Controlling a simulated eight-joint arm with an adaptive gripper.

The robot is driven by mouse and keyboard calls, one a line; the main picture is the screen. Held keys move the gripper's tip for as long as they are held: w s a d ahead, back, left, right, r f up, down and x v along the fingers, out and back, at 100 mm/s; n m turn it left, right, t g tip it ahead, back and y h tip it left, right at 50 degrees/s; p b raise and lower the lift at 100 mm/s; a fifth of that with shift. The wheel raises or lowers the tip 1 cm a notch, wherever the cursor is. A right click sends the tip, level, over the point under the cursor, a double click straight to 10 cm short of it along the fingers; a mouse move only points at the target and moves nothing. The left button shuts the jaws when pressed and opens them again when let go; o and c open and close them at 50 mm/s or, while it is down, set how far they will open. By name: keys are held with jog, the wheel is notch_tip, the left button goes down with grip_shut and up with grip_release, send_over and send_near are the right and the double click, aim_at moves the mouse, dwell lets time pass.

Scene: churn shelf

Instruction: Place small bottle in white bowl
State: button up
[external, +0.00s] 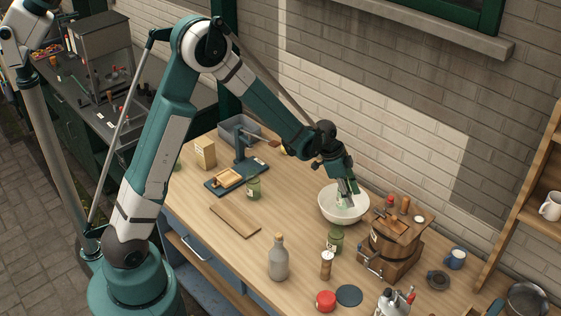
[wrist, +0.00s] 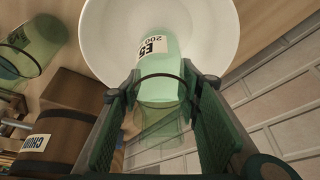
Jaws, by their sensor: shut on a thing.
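The white bowl (external: 335,211) stands on the wooden table near the brick wall, and it also shows in the wrist view (wrist: 105,35). My gripper (external: 346,196) points down over the bowl. In the wrist view my gripper (wrist: 162,92) is shut on a small greenish glass bottle (wrist: 163,70) with a white label. The bottle's far end lies against the bowl's white inside in that view; I cannot tell whether it touches the bottom. In the external view the bottle is mostly hidden by the fingers and the bowl.
A green jar (external: 335,240) and a wooden churn (external: 392,248) stand close in front and right of the bowl. A grey bottle (external: 278,260), a pepper mill (external: 326,265) and a red lid (external: 326,300) stand nearer the front.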

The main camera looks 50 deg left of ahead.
jog(key=shift+f, duration=1.85)
jog(key=shift+f, duration=0.2)
jog(key=o, duration=0.9)
jog(key=shift+o, duration=0.2)
jog(key=shift+r, duration=0.2)
jog(key=shift+v, duration=6)
